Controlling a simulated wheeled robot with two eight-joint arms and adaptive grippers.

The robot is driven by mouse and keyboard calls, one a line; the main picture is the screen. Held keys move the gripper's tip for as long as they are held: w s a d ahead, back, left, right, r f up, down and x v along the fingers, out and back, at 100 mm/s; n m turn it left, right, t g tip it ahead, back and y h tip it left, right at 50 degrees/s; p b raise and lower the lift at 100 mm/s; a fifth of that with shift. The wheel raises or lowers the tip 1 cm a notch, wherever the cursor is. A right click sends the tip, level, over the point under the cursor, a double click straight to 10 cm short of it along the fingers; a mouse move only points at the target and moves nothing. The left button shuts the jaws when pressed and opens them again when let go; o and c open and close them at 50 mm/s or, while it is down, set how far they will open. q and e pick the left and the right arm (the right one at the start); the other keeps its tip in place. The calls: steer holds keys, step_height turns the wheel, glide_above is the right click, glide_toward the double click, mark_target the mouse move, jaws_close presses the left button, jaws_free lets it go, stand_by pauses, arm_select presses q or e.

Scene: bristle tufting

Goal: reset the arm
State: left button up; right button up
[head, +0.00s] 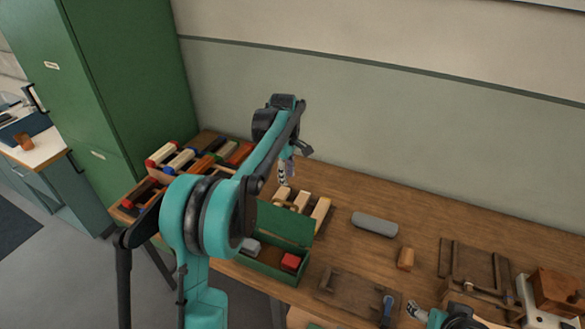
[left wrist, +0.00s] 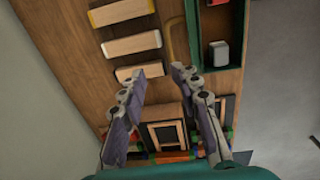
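My left arm rises from the lower left of the head view and bends over the bench. Its gripper (head: 287,167) hangs above the bench, behind the wooden blocks, and is partly hidden by the arm. In the left wrist view the left gripper (left wrist: 166,68) has its two fingers apart with nothing between them. Wooden blocks (left wrist: 132,45) lie on the bench beyond the fingertips. My right gripper (head: 416,311) shows only in small part at the lower right of the head view, near a wooden fixture; its fingers are too small to read.
A green box (head: 271,271) with its lid up holds a red block (head: 290,262) and a grey one. A rack of coloured-end rollers (head: 165,154) stands at left. A grey cylinder (head: 374,223) and wooden fixtures (head: 474,270) lie to the right. A green cabinet (head: 110,80) stands behind left.

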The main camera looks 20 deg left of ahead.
arm_select(q)
steer(key=s+d+r+m+t+b, duration=0.1)
steer(key=s+d+r+m, duration=0.2)
steer(key=s, duration=0.4)
steer(key=s+d+r+m+t+b, duration=0.1)
steer(key=s+d+m+t, duration=0.1)
steer(key=s+m, duration=0.4)
steer(key=s+d+f+m+t+b, duration=0.1)
steer(key=s+f+m, duration=0.3)
steer(key=s, duration=0.4)
steer(key=s+d+f+m+t, duration=0.2)
steer(key=s+d+f+m, duration=0.1)
steer(key=s, duration=0.6)
steer(key=shift+f+m+b, duration=0.4)
steer(key=shift+f+m, duration=0.05)
steer(key=shift+m, duration=0.05)
steer(key=shift+s, duration=0.15)
